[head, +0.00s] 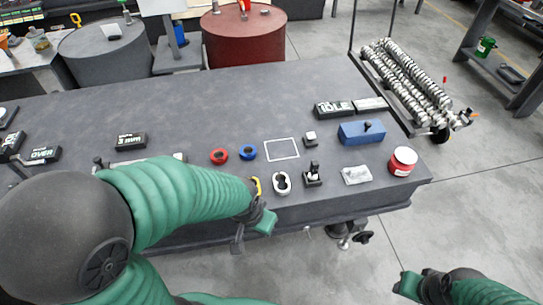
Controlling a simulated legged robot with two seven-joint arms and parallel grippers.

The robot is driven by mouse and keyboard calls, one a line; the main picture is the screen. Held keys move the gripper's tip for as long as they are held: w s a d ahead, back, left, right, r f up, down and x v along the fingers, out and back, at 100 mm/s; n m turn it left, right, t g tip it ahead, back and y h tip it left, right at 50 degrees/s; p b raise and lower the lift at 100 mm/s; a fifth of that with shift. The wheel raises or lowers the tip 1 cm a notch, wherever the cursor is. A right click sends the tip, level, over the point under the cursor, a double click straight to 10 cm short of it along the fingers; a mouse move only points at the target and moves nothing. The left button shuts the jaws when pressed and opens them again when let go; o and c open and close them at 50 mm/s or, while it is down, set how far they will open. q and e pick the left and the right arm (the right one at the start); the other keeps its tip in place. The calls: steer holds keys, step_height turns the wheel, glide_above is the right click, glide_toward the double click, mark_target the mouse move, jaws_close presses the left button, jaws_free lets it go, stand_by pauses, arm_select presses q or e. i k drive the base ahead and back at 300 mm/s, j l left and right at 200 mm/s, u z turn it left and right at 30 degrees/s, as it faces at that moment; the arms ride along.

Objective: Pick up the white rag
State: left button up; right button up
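The white rag (356,175) lies crumpled and flat on the dark table (330,205), near its front edge at the right, just left of a red and white jar (402,161). My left gripper (254,230) is at the table's front edge, left of the rag and well apart from it. My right gripper (412,286) is beyond the table's front edge, over the floor, below and right of the rag. Neither gripper touches the rag.
A black joystick block (313,175), a white ring-shaped item (282,184) and a blue box (362,132) sit near the rag. Red (219,157) and blue (248,152) rings lie further left. Two barrels, red (243,38) and grey (105,49), stand behind the table.

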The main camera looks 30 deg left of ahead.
mark_target(357, 175)
steer(key=i+u, duration=0.35)
steer(key=i+l+u, duration=0.2)
steer(key=u, duration=0.2)
steer(key=i+l+u, duration=0.2)
steer(key=u, duration=0.15)
steer(key=i, duration=0.1)
